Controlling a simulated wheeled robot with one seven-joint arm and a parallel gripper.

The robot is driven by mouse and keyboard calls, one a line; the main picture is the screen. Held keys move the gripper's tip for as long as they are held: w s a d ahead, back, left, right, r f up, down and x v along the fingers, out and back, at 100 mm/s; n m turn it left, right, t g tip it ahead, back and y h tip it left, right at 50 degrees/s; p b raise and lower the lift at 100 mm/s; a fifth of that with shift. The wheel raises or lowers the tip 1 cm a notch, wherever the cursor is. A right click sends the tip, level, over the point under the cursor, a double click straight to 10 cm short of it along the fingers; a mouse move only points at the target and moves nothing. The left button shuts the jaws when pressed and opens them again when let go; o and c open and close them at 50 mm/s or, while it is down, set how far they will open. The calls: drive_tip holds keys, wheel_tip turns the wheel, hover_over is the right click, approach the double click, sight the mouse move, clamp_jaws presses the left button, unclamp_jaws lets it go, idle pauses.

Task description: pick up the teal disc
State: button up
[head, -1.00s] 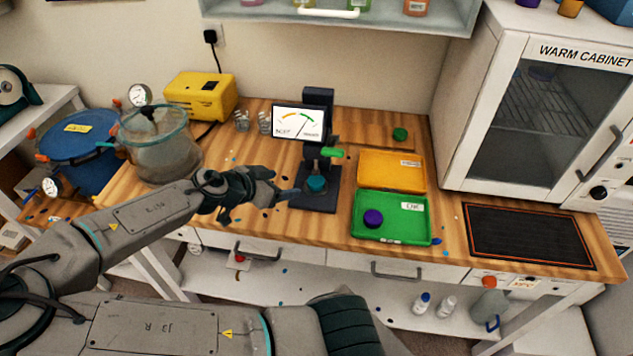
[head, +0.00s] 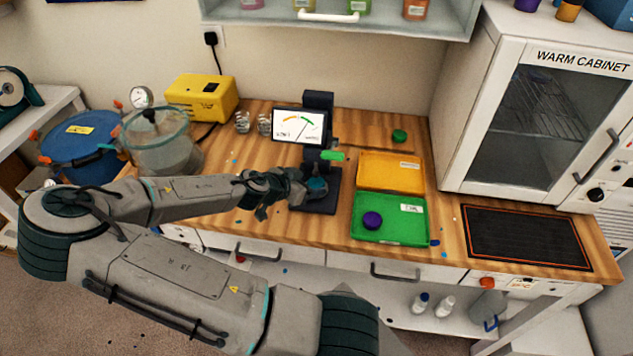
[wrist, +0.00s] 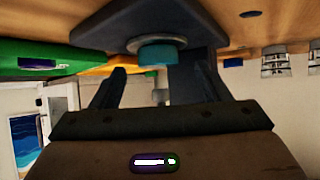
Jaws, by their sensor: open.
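The teal disc (head: 317,186) sits on the round platform of the dark test stand (head: 318,205) on the wooden bench. In the wrist view, which looks upside down, the teal disc (wrist: 158,54) shows under a grey metal ring, between and beyond the fingers. My gripper (head: 307,189) is beside the stand's left side, its fingertips close to the disc. In the wrist view my gripper (wrist: 160,80) is open, with one finger on each side of the disc. Nothing is held. I cannot tell whether the fingers touch the disc, which is partly hidden in the head view.
A green tray (head: 390,236) with a purple disc (head: 372,220) and an orange tray (head: 392,158) lie right of the stand. A gauge display (head: 298,125) and a green handle (head: 332,155) are above the platform. A glass chamber (head: 160,145) stands left.

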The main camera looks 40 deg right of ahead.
sight(316, 185)
drive_tip(key=shift+x, duration=1.3)
drive_tip(key=shift+s, duration=0.1)
drive_tip(key=c, duration=1.1)
drive_tip(key=shift+r, duration=0.1)
